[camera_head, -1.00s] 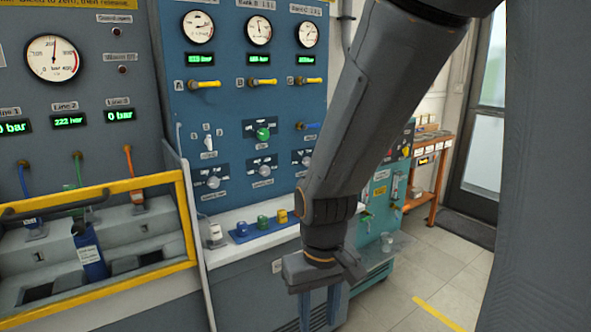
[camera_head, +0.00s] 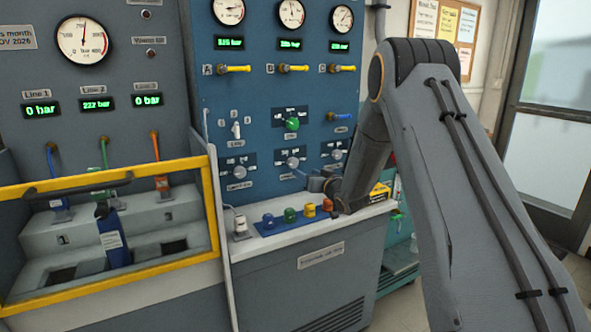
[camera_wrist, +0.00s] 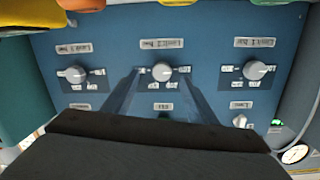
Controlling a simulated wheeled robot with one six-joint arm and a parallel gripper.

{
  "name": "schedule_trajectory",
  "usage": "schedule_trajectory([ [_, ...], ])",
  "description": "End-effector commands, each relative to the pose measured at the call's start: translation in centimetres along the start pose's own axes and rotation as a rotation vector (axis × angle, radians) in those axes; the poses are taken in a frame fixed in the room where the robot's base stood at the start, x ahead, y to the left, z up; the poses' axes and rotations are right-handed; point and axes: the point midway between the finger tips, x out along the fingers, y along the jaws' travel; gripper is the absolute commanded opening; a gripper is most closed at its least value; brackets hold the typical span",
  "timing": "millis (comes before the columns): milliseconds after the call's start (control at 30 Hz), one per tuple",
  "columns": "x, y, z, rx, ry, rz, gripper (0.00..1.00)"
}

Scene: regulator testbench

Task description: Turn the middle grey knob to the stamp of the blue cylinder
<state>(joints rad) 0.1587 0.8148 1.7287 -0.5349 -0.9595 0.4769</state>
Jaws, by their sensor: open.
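The middle grey knob (camera_head: 292,163) is on the blue panel, between two other grey knobs. In the wrist view, which is upside down, the middle knob (camera_wrist: 161,71) lies between the tips of my open gripper (camera_wrist: 160,78); I cannot tell whether they touch it. In the head view my gripper (camera_head: 313,181) is just below and right of that knob, partly hidden by my arm. The blue cylinder (camera_head: 268,221) stands on a blue tray (camera_head: 262,233) on the ledge below. Its stamp is too small to read.
A green cylinder (camera_head: 290,215), an orange one (camera_head: 309,210) and a red one (camera_head: 327,205) stand beside the blue one. A green knob (camera_head: 291,124) sits above the middle knob. A yellow rail (camera_head: 215,205) is at left.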

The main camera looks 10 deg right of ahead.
Motion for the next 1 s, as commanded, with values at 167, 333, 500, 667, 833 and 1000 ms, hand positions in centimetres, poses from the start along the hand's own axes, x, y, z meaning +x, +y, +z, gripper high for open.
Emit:
schedule_trajectory([
  [167,1.2,-0.1,-0.3,0.009,0.066,-0.053,0.53],
  [333,3.1,-0.3,-0.6,0.009,0.071,-0.058,0.53],
  [500,5.8,-0.5,-0.7,0.009,0.070,-0.057,0.53],
  [667,7.7,-0.5,-0.8,0.009,0.069,-0.056,0.53],
  [833,8.6,-0.6,-1.0,0.009,0.070,-0.056,0.53],
  [1000,8.7,-0.6,-0.9,0.009,0.068,-0.055,0.53],
])
